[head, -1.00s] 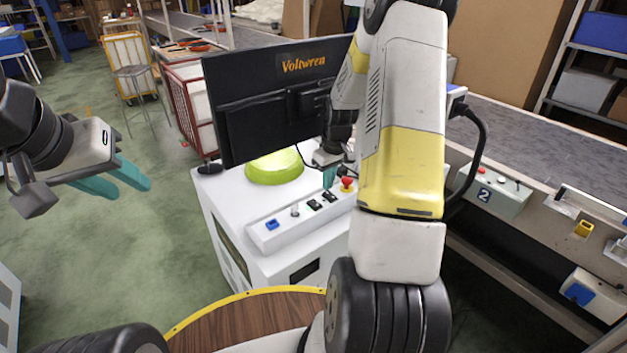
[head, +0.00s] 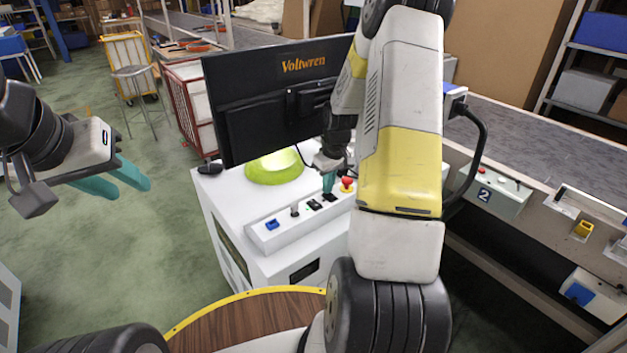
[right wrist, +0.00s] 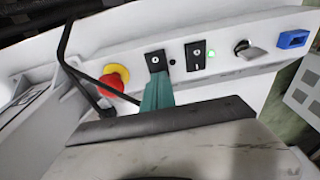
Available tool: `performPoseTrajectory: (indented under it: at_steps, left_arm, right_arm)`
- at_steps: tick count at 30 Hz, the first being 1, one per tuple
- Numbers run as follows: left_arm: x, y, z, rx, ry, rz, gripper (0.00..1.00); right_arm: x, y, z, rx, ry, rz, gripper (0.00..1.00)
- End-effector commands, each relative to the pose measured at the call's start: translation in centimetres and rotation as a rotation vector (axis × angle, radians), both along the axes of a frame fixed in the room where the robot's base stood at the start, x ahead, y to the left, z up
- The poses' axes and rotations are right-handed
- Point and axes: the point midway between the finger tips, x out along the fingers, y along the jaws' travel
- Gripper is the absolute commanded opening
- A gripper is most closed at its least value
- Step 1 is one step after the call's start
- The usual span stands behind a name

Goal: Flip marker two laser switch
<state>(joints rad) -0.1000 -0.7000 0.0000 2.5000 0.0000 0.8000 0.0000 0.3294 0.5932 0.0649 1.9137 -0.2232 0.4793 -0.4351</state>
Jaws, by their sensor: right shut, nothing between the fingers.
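A white machine (head: 235,225) carries a sloped control panel (head: 268,241). The panel has two black rocker switches. One rocker (right wrist: 155,59) is beside the red button, with a dark indicator (right wrist: 172,62). The other rocker (right wrist: 196,62) has a lit green light (right wrist: 211,53). My right gripper (head: 328,188) is shut and empty. In the right wrist view its teal fingertips (right wrist: 158,78) are at the rocker beside the red button and hide its lower part; I cannot tell whether they touch. My left gripper (head: 131,189) is open and empty, left of the machine.
A red button (right wrist: 114,82) on a yellow base, a key switch (right wrist: 248,50) and a blue part (right wrist: 293,39) sit on the panel. A black monitor (head: 265,105) stands behind. A box marked 2 (head: 492,197) is on the conveyor side.

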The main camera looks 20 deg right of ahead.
Motion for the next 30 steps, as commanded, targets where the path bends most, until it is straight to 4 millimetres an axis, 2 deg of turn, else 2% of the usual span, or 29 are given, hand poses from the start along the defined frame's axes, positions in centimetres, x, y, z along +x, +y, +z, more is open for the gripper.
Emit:
performPoseTrajectory:
  at_steps: [10,30]
  left_arm:
    - [0.0,0.0,0.0,0.000,0.000,0.000,0.36]
    - [0.0,0.0,0.0,0.000,0.000,0.000,0.36]
  right_arm:
    - [0.0,0.0,-0.1,0.000,0.000,0.000,0.00]
    - [0.1,0.0,5.3,-0.001,-0.004,0.001,0.00]
